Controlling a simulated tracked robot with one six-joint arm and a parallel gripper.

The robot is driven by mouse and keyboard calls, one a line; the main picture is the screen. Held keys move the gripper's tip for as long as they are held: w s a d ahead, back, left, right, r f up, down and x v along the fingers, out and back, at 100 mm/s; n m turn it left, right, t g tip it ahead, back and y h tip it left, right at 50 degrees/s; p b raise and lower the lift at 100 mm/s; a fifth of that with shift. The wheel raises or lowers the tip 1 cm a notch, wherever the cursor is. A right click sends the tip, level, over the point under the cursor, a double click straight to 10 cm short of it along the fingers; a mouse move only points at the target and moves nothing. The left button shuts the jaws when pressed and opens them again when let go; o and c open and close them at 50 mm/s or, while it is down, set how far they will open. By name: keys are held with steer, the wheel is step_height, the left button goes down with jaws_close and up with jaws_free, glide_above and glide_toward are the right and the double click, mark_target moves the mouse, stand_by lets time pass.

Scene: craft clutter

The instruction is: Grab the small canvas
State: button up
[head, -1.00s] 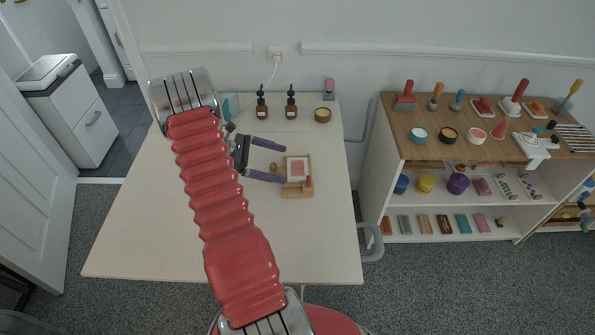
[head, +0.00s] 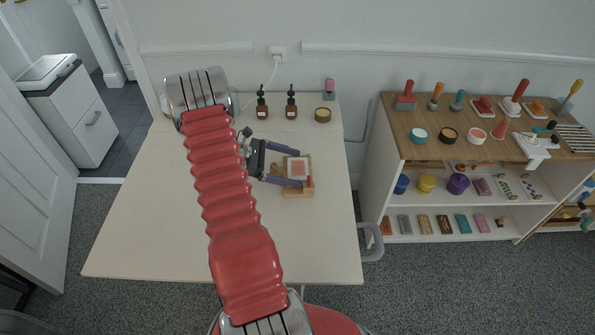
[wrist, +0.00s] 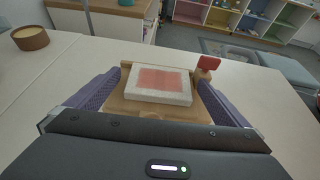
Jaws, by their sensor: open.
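The small canvas (head: 298,168) is a white block with a pinkish-red patch on top. It lies on a wooden stand (head: 300,192) on the table; in the wrist view the canvas (wrist: 158,84) is on the stand (wrist: 118,105), straight ahead. My gripper (head: 300,169) is open, with its two purple fingers on either side of the stand and canvas. In the wrist view the fingers (wrist: 155,88) flank the canvas left and right and appear apart from it. A red-topped piece (wrist: 208,63) rises at the stand's right corner.
The white table (head: 150,235) is clear at the front and left. Two dark bottles (head: 262,103) and a round tan-rimmed tub (head: 323,115) stand at the back. A pink-topped object (head: 329,89) is at the back right. A craft shelf (head: 440,165) stands right of the table.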

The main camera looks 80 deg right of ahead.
steer(key=shift+f, duration=0.1)
steer(key=shift+c, duration=0.3)
steer(key=c, duration=1.1)
